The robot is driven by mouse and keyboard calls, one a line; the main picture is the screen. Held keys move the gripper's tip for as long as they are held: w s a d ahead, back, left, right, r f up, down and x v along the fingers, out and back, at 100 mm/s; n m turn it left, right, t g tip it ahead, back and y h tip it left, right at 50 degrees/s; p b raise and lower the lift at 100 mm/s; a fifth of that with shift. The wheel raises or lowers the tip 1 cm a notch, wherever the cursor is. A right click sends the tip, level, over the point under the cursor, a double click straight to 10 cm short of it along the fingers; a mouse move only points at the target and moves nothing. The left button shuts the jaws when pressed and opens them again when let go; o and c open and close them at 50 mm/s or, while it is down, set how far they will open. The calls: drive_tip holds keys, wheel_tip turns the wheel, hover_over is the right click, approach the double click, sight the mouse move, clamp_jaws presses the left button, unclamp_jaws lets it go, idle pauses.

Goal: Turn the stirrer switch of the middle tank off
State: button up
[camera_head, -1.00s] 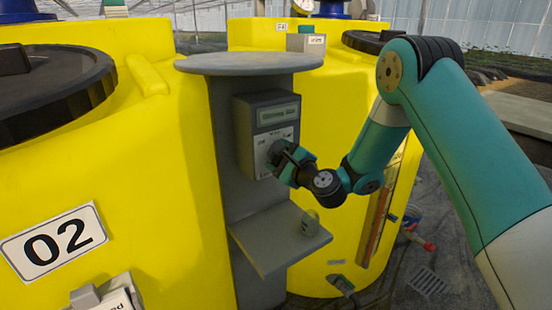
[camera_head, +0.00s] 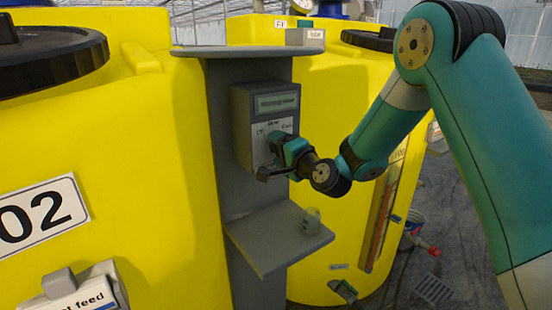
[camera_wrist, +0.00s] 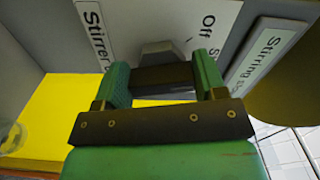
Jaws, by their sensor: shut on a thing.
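The grey stirrer switch box (camera_head: 240,125) is on a grey post between two yellow tanks, with a display above a white switch panel (camera_head: 262,133). My gripper (camera_head: 275,155) is at that panel, shut on the switch knob, which it mostly hides. In the wrist view my gripper (camera_wrist: 163,77) has its two green fingers on either side of a dark bar, with the grey knob (camera_wrist: 157,50) just beyond. The panel (camera_wrist: 180,22) shows "Stirrer" at left and "Off" at right. A sign reading "Stirring s", cut off, is at the right (camera_wrist: 265,55).
The left tank (camera_head: 150,170) carries a plate "02" (camera_head: 40,215) and a box with a partly cut-off label (camera_head: 80,295). A grey shelf (camera_head: 265,245) with a small grey object (camera_head: 311,221) juts out below the switch box. A round grey top (camera_head: 250,50) caps the post.

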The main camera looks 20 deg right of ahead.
drive_tip(key=n+b, duration=0.4)
drive_tip(key=shift+d+f+n, duration=0.15)
drive_tip(key=shift+f+n, duration=0.2)
drive_tip(key=shift+n, duration=0.05)
drive_tip(key=shift+r+n+b, duration=0.15)
drive_tip(key=shift+n+b, duration=0.55)
drive_tip(key=shift+b, duration=0.15)
drive_tip(key=shift+r, duration=0.15)
drive_tip(key=o, duration=0.9)
